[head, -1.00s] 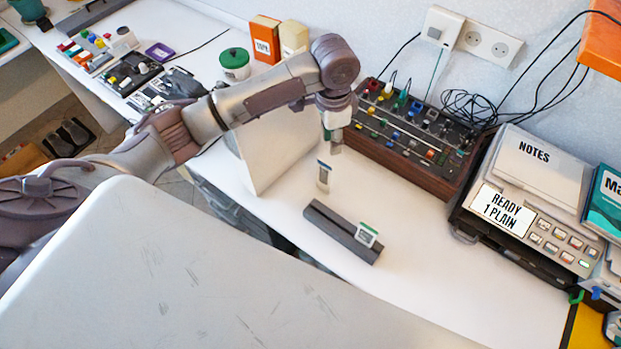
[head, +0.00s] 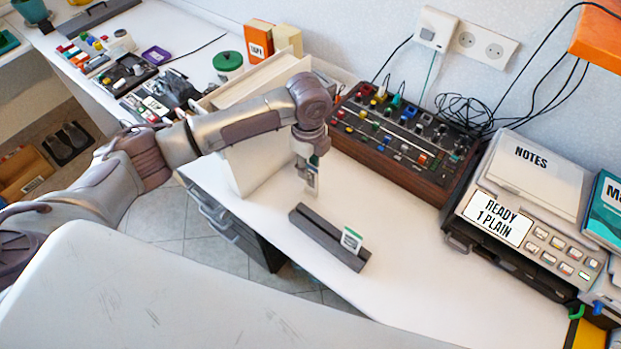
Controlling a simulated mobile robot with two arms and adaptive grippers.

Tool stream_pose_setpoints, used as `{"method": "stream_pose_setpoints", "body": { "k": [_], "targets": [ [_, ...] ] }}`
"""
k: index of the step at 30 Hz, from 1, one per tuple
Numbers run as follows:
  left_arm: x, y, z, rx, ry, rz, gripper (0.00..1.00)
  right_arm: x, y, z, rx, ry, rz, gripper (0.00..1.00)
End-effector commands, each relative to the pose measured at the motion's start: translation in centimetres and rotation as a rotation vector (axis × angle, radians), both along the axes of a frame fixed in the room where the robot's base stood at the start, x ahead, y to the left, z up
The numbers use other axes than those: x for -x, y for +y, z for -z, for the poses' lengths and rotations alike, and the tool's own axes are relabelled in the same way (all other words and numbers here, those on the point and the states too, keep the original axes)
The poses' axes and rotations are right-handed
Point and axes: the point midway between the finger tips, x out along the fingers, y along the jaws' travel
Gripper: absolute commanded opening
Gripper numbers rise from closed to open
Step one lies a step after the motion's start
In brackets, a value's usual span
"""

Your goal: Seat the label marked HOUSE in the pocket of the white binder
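My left gripper (head: 308,165) points down at a small pale label (head: 312,183) near the far left end of a dark grey slotted holder (head: 315,229). Its fingertips overlap the label's top; I cannot tell whether they are closed on it. I also cannot tell whether the label's foot is in the slot. A second label (head: 351,240), white with a green edge, stands in the holder's near right part. The writing on both is too small to read. The white binder (head: 254,160) stands upright behind my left arm, partly hidden by it. My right gripper is out of view.
A mixer panel with knobs (head: 400,140) stands against the wall. The white table right of the holder is clear.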

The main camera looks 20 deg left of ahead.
Motion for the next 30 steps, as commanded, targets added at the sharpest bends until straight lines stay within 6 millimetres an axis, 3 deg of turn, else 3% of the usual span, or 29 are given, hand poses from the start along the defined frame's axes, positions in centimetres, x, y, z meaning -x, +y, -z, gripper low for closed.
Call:
{"method": "stream_pose_setpoints", "body": {
  "k": [5, 15, 23, 29, 30],
  "targets": [
    [-0.1, -0.1, 1.1, -0.001, 0.002, 0.000, 0.32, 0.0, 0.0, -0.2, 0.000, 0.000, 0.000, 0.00],
    [-0.6, -0.3, 5.5, -0.001, 0.001, 0.000, 0.32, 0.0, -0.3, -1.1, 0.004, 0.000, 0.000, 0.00],
    [-0.7, -0.3, 5.9, -0.001, 0.000, 0.000, 0.32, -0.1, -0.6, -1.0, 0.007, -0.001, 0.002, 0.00],
    [-0.7, -0.3, 5.9, -0.001, 0.000, 0.000, 0.01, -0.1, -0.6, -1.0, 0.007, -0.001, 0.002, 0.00],
    [-0.7, -0.3, 5.8, -0.001, 0.000, 0.000, 0.00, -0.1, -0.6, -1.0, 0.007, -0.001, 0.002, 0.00]
  ]
}}
